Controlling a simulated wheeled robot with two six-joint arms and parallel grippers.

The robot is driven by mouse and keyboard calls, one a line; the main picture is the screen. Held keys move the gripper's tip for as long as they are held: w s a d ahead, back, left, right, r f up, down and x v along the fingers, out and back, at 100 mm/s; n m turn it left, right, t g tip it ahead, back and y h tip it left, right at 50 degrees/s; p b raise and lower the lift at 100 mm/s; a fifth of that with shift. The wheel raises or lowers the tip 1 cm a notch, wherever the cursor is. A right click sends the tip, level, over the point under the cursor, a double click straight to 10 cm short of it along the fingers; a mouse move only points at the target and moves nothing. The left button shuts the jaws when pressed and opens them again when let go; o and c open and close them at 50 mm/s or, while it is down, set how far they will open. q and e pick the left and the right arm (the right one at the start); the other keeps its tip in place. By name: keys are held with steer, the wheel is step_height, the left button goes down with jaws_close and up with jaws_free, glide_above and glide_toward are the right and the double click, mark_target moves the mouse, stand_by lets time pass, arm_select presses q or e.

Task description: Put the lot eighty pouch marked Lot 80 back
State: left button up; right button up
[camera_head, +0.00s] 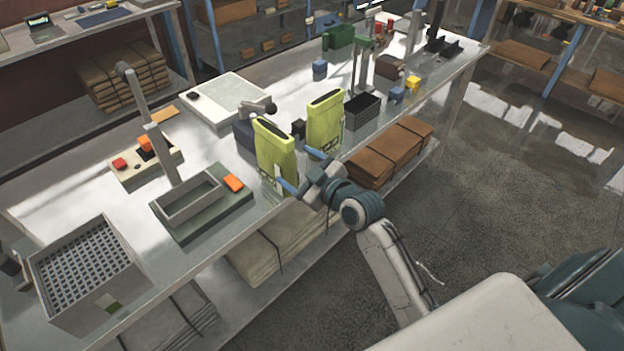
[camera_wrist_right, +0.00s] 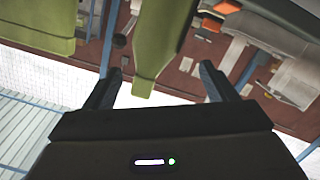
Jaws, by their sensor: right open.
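Two yellow-green pouches stand upright at the table's front edge in the head view, a nearer one (camera_head: 276,148) and a farther one (camera_head: 324,120). Print on them is too small to read, so I cannot tell which is Lot 80. My right gripper (camera_head: 302,172) is open at the near pouch's lower right side, its blue fingers apart. In the right wrist view one pouch (camera_wrist_right: 155,40) shows between and beyond the open fingers (camera_wrist_right: 160,76), and another pouch (camera_wrist_right: 35,25) is at upper left. No grip on either shows. My left gripper is not in view.
A grey tray (camera_head: 160,207) on a green base with an orange block (camera_head: 233,183) stands left of the pouches. A grey perforated bin (camera_head: 127,262) is at lower left. A black crate (camera_head: 361,112) stands right of the far pouch. Brown packs (camera_head: 370,168) lie on the shelf below.

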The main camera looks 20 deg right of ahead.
steer(key=f+b+v, duration=0.1)
steer(key=v, duration=0.4)
steer(key=s+d+f+m+g+h, duration=0.1)
steer(key=s+d+f+m+g, duration=0.15)
steer(key=f, duration=0.95)
steer(key=s+d+f+m+g+h, duration=0.1)
steer(key=s+d+f+g+h, duration=0.15)
steer(key=f, duration=1.05)
steer(key=s+d+f+m+g+h, duration=0.1)
steer(key=d+f+m, duration=0.15)
steer(key=f, duration=0.95)
steer(key=s+d+f+m+g, duration=0.1)
steer(key=s+f+g, duration=0.3)
steer(key=s+f, duration=1.45)
steer(key=s+f+g, duration=0.2)
steer(key=s+f, duration=0.2)
steer(key=s, duration=0.6)
steer(key=s+a+f+g+h, duration=0.1)
steer(key=s+f, duration=0.4)
steer(key=s, duration=0.6)
steer(key=shift+s+f+m+g, duration=0.2)
steer(key=shift+m+g, duration=0.2)
steer(key=shift+g, duration=0.3)
steer(key=shift+a, duration=0.1)
